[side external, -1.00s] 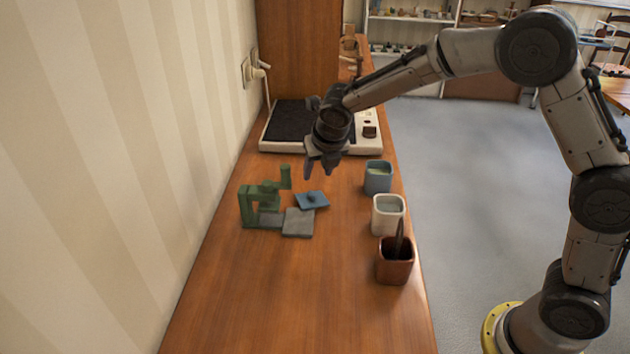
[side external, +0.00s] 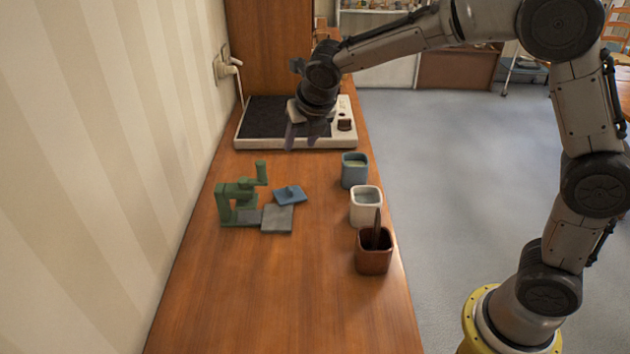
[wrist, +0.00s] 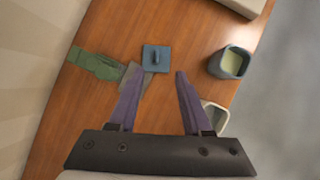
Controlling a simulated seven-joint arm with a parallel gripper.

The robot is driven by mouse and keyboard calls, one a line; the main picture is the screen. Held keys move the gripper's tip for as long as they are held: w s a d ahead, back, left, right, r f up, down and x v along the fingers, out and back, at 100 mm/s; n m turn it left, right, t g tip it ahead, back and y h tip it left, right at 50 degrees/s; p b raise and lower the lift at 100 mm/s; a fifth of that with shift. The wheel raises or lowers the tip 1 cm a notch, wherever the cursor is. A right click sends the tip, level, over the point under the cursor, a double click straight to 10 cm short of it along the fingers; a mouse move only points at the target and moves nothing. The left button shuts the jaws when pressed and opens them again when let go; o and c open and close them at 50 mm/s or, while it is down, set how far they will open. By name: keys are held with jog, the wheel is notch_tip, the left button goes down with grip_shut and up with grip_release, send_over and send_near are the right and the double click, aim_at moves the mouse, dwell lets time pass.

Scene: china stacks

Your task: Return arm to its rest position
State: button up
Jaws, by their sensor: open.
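My gripper (side external: 306,138) is open and empty, held in the air above the table near the front edge of the hot plate. In the wrist view my gripper (wrist: 157,90) shows two purple fingers spread apart with nothing between them. Beyond the fingertips lies a small blue lid (wrist: 156,58) with a raised knob; in the side view the blue lid (side external: 290,195) rests beside a grey square slab (side external: 277,218).
A green press-like stand (side external: 238,200) is left of the slab. A blue cup (side external: 354,170), a white cup (side external: 366,206) and a brown cup (side external: 373,256) holding a dark stick line the right table edge. The hot plate (side external: 268,143) is behind. The front table is clear.

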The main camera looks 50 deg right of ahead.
jog(key=s+d+r+m+t, duration=0.1)
jog(key=s+d+r+m, duration=0.2)
jog(key=s+r+m, duration=0.4)
jog(key=s+d+r+m+t, duration=0.1)
jog(key=s+d+r+m, duration=0.25)
jog(key=s, duration=0.65)
jog(key=s+a+f+m+g+y, duration=0.1)
jog(key=s+f+m, duration=0.2)
jog(key=s+m, duration=0.4)
jog(key=s+a+f+m+g+y, duration=0.1)
jog(key=s+f+m, duration=0.3)
jog(key=s+m, duration=0.4)
jog(key=shift+s+a+f+m, duration=0.2)
jog(key=shift+s+a+m, duration=0.15)
jog(key=shift+m, duration=2.4)
